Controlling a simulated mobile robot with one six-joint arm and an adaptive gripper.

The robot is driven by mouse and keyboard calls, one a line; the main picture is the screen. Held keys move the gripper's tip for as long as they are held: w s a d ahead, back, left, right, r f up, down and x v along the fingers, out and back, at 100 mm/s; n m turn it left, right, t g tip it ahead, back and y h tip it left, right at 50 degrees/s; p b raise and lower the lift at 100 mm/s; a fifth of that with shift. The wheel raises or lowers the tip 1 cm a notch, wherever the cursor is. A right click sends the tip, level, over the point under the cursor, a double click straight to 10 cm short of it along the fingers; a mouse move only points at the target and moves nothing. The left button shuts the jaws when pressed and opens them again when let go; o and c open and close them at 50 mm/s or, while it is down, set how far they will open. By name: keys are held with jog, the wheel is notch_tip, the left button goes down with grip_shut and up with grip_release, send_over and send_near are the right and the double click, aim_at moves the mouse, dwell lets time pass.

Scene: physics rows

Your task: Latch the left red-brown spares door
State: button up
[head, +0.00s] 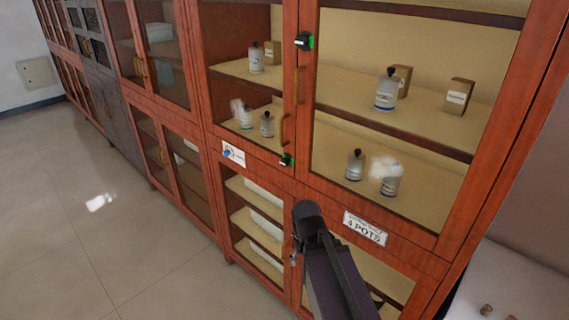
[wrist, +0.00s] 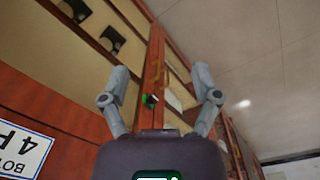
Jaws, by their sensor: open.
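The left red-brown glazed door (head: 246,147) is in the upper part of the nearest cabinet, left of the right glazed door (head: 478,210). A small black and green latch (head: 287,160) sits at its lower right corner, and another black and green latch (head: 304,41) is higher up. I cannot tell if the left door is fully flush. In the wrist view, one black and green latch (wrist: 150,100) shows between my gripper's spread fingers (wrist: 161,75). My gripper is open and empty. In the head view my dark arm hides part of the lower cabinet, and the fingertips are not clear.
Bottles (head: 386,90) and small boxes (head: 458,96) stand on shelves behind the glass. A "4 POTS" label (head: 365,228) is below the right door, and another label (head: 233,153) is below the left one. More cabinets run to the left. The floor (head: 90,220) there is free.

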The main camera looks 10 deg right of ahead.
jog(key=w+n+h, duration=0.1)
jog(key=w+n, duration=0.1)
jog(key=n+t+h+b, duration=0.3)
jog(key=n+t+h, duration=0.9)
jog(key=n, duration=1.3)
send_near(282, 163)
jog(key=a, duration=0.1)
jog(key=s+a+g+h, duration=0.1)
jog(key=a, duration=0.1)
jog(key=shift+s+a, duration=0.15)
jog(key=shift+a, duration=0.05)
jog(key=shift+d, duration=0.1)
jog(key=shift+x, duration=6.8)
jog(key=shift+s, duration=0.1)
